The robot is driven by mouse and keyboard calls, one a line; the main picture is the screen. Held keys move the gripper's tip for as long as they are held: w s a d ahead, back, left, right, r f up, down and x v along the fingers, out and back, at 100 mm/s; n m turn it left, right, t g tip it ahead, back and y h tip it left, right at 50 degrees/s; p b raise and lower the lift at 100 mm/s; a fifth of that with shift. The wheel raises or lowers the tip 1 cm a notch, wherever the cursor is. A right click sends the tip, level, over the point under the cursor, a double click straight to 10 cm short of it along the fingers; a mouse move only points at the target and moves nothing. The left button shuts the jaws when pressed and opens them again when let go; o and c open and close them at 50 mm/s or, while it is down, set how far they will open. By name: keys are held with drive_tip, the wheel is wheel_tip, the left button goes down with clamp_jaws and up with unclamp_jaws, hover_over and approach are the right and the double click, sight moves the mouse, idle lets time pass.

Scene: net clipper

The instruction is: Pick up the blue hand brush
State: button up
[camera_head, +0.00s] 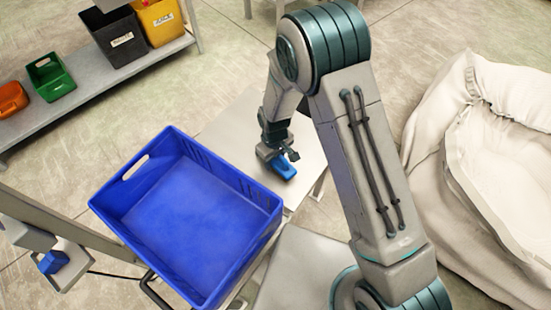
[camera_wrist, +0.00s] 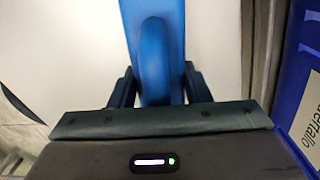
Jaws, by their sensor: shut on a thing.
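The blue hand brush (camera_head: 284,168) is at my gripper (camera_head: 277,155) over the light grey table (camera_head: 229,123) in the head view. In the wrist view the blue brush (camera_wrist: 153,50) runs up from between the two dark fingers of my gripper (camera_wrist: 150,88). The fingers are shut on it, one on each side. The gripper body hides the brush's near end. I cannot tell whether the brush touches the table.
A large empty blue crate (camera_head: 185,213) stands left of the table. A big white sack (camera_head: 455,150) stands at the right. A shelf (camera_head: 96,82) with green (camera_head: 50,78), orange (camera_head: 11,98), black and yellow bins is at the upper left.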

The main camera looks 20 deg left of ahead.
wheel_tip(320, 180, up, 4)
drive_tip(key=shift+r+p, duration=0.1)
drive_tip(key=shift+p, duration=0.2)
drive_tip(key=w+d+r+m+p, duration=0.3)
drive_tip(key=d+r, duration=0.3)
drive_tip(key=d, duration=0.5)
drive_tip(key=w+d+r+m+p, duration=0.4)
drive_tip(key=d+r+m+p, duration=0.1)
drive_tip(key=d, duration=0.5)
drive_tip(key=w+d+r+m+p, duration=0.4)
drive_tip(key=d+r+p, duration=0.2)
drive_tip(key=d+r, duration=0.3)
drive_tip(key=d, duration=0.2)
drive_tip(key=shift+d+r+m, duration=0.15)
drive_tip(key=shift+d+m, duration=0.15)
drive_tip(key=shift+d, duration=0.05)
drive_tip(key=shift+w+f, duration=0.1)
drive_tip(key=shift+f, duration=0.1)
idle(1.1)
